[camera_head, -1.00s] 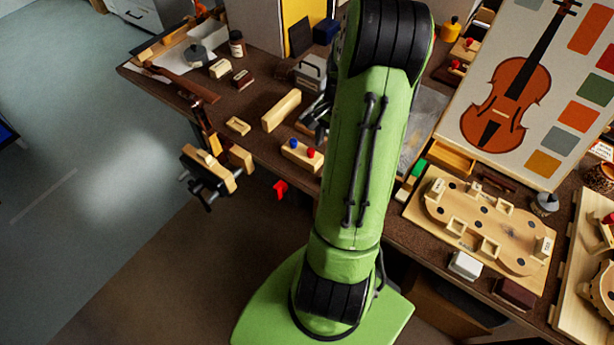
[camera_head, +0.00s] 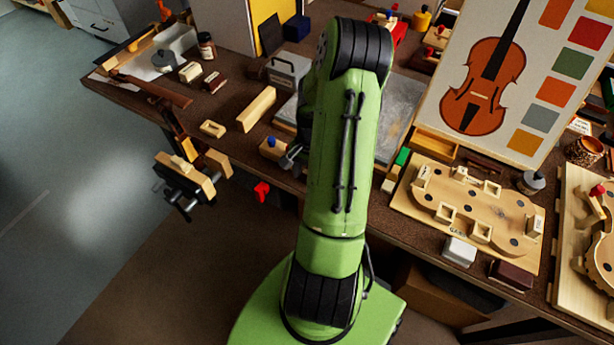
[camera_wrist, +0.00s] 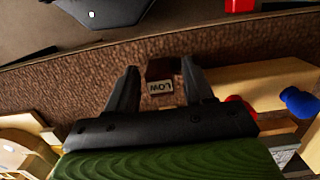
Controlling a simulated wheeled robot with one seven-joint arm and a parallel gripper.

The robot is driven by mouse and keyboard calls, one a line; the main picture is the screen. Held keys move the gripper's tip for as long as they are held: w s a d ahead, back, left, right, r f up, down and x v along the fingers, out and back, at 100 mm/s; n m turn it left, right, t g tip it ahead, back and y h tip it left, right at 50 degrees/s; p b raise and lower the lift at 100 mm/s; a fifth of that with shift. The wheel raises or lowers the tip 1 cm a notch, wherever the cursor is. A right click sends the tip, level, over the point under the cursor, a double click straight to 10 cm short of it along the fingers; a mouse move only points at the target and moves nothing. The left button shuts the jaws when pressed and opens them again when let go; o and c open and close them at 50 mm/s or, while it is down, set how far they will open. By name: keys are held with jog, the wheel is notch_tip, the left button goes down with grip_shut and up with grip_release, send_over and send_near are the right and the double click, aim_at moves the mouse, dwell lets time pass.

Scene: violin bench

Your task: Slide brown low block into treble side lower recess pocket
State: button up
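The brown low block (camera_wrist: 162,82), with a pale label reading LOW, lies on the brown bench top in the wrist view. My gripper (camera_wrist: 161,88) is open, its two dark fingers on either side of the block with gaps showing; I cannot tell the height between them. In the head view my green arm hides the block and most of the gripper. The pale wooden mould board (camera_head: 408,205), with a violin-shaped form and several small open pockets, lies right of my arm. I cannot tell which pocket is the treble side lower one.
A block with blue and red knobs (camera_wrist: 262,88) is close beside the gripper. A white block (camera_head: 459,251) and a dark brown block (camera_head: 511,275) sit at the bench's front edge, before the mould board. A violin chart (camera_head: 500,75) stands behind it. A clamp (camera_head: 185,180) juts out left.

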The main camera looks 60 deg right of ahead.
jog(key=c, duration=0.8)
